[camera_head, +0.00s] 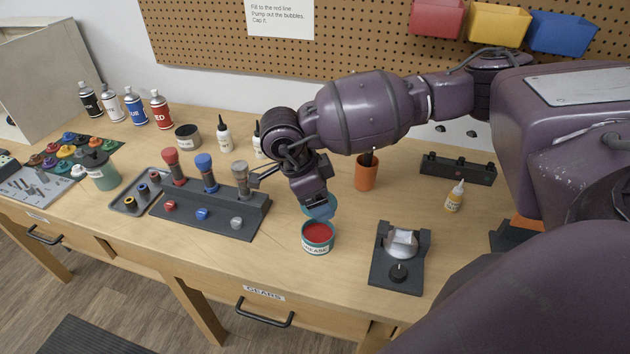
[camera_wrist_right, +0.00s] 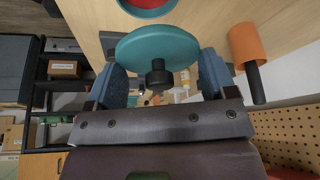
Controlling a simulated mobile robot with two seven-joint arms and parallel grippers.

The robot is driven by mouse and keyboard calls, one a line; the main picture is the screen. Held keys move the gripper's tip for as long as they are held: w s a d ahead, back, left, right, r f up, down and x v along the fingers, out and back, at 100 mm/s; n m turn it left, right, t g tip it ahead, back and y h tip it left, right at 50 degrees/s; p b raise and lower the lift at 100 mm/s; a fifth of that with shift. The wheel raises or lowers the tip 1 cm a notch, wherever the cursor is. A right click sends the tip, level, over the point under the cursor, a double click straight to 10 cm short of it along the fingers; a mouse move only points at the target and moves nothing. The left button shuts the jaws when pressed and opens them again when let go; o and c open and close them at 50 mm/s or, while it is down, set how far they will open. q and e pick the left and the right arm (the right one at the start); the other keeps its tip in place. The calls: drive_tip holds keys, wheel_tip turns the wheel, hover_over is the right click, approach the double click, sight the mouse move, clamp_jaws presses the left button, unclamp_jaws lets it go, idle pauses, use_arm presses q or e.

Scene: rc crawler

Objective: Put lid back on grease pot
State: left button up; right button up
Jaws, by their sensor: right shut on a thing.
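The grease pot (camera_head: 318,244) stands open on the bench, a teal tub with a white label and red grease showing inside. In the right wrist view the pot (camera_wrist_right: 146,10) is at the top edge. My right gripper (camera_head: 320,211) is above and just behind the pot, pointing down. It is shut on the teal lid (camera_wrist_right: 150,46), a disc with a black knob, with a blue finger at each side of it. The lid is mostly hidden behind the fingers in the head view. It is held apart from the pot. My left gripper is not in view.
An orange cup (camera_head: 366,172) stands behind the pot to the right. A dark fixture (camera_head: 399,258) is to the right, and a rack with red, blue and grey handles (camera_head: 212,208) is to the left. The bench's front edge is close before the pot.

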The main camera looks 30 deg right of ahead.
drive_tip(key=m, duration=0.1)
drive_tip(key=m+g, duration=0.1)
drive_tip(key=m, duration=0.1)
drive_tip(key=m+y, duration=0.1)
drive_tip(key=shift+s+a+m, duration=0.2)
drive_tip(key=shift+a+m, duration=0.05)
drive_tip(key=shift+m, duration=0.05)
drive_tip(key=shift+s+m+g+y, duration=0.1)
drive_tip(key=shift+m+g+y, duration=0.35)
drive_tip(key=shift+m, duration=0.55)
drive_tip(key=shift+m+y, duration=0.25)
drive_tip(key=shift+m, duration=0.35)
drive_tip(key=shift+f, duration=0.3)
drive_tip(key=shift+f+b, duration=1.9)
drive_tip(key=shift+f, duration=0.95)
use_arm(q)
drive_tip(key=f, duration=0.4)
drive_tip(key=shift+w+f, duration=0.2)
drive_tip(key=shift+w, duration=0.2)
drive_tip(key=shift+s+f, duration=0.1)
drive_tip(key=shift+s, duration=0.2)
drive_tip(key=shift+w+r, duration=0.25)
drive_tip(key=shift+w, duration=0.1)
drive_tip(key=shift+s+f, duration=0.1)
use_arm(e)
drive_tip(key=shift+f, duration=0.15)
